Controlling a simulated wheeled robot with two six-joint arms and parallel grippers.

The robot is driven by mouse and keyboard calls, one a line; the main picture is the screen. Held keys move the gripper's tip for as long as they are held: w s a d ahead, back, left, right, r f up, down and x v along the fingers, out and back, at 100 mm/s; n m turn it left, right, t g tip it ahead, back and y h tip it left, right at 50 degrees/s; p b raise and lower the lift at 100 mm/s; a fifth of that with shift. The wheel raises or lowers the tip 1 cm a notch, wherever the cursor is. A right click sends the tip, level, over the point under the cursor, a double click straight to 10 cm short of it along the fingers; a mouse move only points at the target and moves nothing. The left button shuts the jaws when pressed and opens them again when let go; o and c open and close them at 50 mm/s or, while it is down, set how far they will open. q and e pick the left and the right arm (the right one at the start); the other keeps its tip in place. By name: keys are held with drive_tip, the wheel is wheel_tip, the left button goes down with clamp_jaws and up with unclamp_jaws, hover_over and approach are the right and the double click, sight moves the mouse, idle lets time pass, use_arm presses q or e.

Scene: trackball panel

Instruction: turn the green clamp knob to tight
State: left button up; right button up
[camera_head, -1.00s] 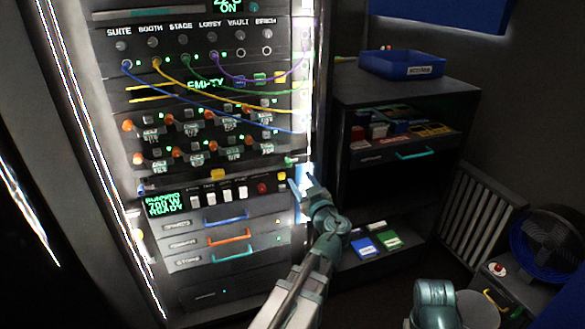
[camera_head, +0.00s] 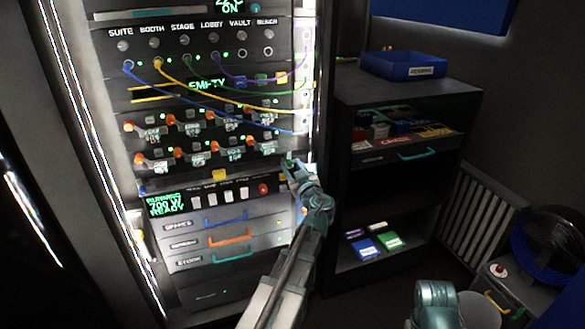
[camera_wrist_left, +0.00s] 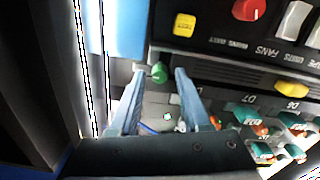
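The green clamp knob (camera_wrist_left: 159,72) shows in the left wrist view, at the edge of the rack panel. My left gripper (camera_wrist_left: 160,71) is open, with one finger on each side of the knob. Its fingertips are about level with the knob, and I cannot tell whether either finger touches it. In the head view my left gripper (camera_head: 294,166) is at the rack's right edge, just right of the lower row of orange-tipped clips, and largely covers the knob.
A red knob (camera_wrist_left: 248,9), a yellow button (camera_wrist_left: 184,25) and a yellow knob (camera_wrist_left: 292,88) lie close by. Patch cables (camera_head: 225,92) hang across the rack above. A dark shelf unit (camera_head: 400,110) with a blue bin (camera_head: 402,65) stands to the right.

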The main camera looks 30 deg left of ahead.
use_arm(q)
clamp_jaws()
